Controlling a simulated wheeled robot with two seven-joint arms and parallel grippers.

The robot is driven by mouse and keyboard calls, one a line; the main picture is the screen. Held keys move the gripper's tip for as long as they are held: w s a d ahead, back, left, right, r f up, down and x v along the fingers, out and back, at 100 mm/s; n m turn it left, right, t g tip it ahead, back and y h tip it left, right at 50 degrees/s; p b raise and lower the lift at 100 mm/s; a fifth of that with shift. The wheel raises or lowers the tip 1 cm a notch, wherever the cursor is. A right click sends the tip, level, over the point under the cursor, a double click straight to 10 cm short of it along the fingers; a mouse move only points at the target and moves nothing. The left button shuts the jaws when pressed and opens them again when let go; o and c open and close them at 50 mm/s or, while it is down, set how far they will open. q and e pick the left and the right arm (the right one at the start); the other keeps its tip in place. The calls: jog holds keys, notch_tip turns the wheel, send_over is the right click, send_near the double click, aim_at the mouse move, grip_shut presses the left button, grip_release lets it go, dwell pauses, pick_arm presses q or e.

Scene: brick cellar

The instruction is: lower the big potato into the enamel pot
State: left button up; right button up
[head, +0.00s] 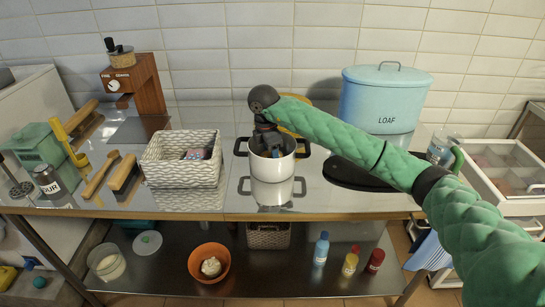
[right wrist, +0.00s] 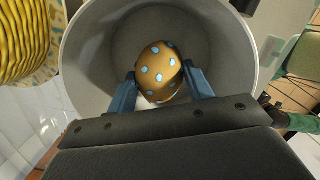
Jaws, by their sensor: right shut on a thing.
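The enamel pot (head: 271,190) is white with black side handles and stands on the steel counter near its front edge. My right gripper (head: 273,151) points down into its mouth from above. In the right wrist view the blue fingers (right wrist: 162,88) are shut on the big potato (right wrist: 160,70), a golden-brown oval with light blue spots. The potato shows within the round grey inner wall of the pot (right wrist: 105,40). I cannot tell whether it touches the bottom. In the head view the potato is hidden by the gripper and rim. My left gripper is not in view.
A white wicker basket (head: 178,186) stands left of the pot. A blue loaf tin (head: 384,100) and a dark flat pan (head: 350,174) are to the right. A yellow ribbed thing (right wrist: 30,40) is close beside the pot. A brush (head: 124,174) lies at the left.

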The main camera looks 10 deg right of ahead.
jog(key=shift+f+b, duration=0.5)
jog(key=shift+f, duration=0.45)
dwell(0.6)
jog(key=o, duration=1.1)
